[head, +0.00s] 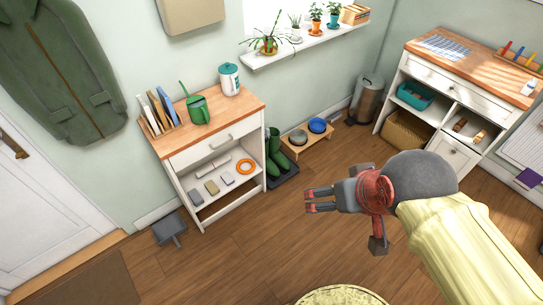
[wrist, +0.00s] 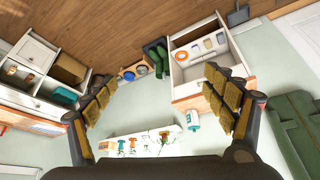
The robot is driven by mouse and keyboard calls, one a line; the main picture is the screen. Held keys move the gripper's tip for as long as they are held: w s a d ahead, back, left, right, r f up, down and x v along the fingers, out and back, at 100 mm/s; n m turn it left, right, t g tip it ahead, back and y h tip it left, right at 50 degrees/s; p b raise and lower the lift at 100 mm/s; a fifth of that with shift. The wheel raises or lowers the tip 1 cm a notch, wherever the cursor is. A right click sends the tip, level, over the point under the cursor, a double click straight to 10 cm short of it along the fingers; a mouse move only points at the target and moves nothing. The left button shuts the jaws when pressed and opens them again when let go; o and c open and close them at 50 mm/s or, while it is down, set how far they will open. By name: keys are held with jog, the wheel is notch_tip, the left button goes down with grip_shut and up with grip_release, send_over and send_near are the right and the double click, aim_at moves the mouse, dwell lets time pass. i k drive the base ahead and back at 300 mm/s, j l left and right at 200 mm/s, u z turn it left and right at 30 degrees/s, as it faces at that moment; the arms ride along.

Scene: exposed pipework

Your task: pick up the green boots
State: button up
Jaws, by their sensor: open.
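The green boots (head: 276,157) stand upright as a pair on a dark mat against the far wall, just right of the white cabinet. They also show in the wrist view (wrist: 157,58), which is upside down, near the cabinet's side. My gripper (head: 307,200) is in front of the boots and to their right in the head view, apart from them. Its fingers are spread with nothing between them; the wrist view shows both fingers (wrist: 164,92) wide apart.
The white cabinet (head: 219,151) with a wooden top stands left of the boots. A low wooden stand (head: 308,146) with bowls is right of them, then a metal bin (head: 369,101). A dustpan (head: 169,229) lies left. The floor (head: 235,250) in front is clear.

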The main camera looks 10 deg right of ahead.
aim_at(276, 162)
jog(key=i+l+u, duration=0.35)
jog(key=i, duration=0.5)
jog(key=i+l+u, duration=0.4)
jog(key=i+l, duration=0.25)
jog(key=i, duration=0.2)
jog(key=i+l+u, duration=0.35)
jog(key=i+l, duration=0.35)
jog(key=l, duration=0.15)
